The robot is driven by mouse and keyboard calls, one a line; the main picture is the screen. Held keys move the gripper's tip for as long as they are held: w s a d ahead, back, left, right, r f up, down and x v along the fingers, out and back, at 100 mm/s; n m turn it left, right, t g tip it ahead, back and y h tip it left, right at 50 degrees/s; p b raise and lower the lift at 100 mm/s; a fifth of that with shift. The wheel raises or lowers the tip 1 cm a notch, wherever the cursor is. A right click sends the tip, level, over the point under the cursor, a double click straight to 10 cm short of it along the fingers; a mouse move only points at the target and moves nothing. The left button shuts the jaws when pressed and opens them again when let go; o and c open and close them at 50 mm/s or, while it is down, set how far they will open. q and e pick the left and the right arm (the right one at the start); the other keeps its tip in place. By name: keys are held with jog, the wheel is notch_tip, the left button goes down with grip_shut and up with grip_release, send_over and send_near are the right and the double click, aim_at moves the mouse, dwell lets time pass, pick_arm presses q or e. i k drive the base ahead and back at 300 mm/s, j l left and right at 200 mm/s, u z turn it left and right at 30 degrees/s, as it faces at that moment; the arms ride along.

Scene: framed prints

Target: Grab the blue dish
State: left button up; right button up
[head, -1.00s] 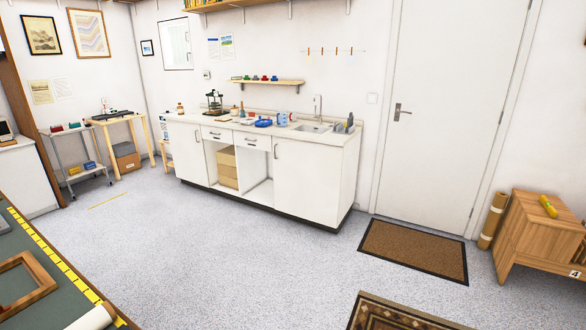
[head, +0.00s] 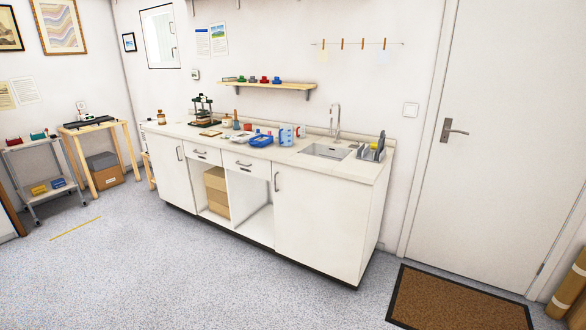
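The blue dish (head: 261,140) sits on the pale countertop (head: 230,143) of the white cabinet unit, left of the sink. It looks like a shallow blue tray, small at this distance, and I cannot tell what lies in it. A light blue container (head: 286,135) stands just to its right. Neither of my grippers shows in the head view.
The sink (head: 326,151) with a tall faucet (head: 336,120) is to the right of the dish. A dark press (head: 203,109) stands to the left. The speckled floor before the cabinet is clear. A brown doormat (head: 455,302) lies before the door (head: 480,130).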

aim_at(261, 140)
jog(key=i+u, duration=0.1)
jog(key=i, duration=0.65)
jog(key=i+l+u, duration=0.1)
jog(key=i, duration=0.65)
jog(key=l, duration=0.05)
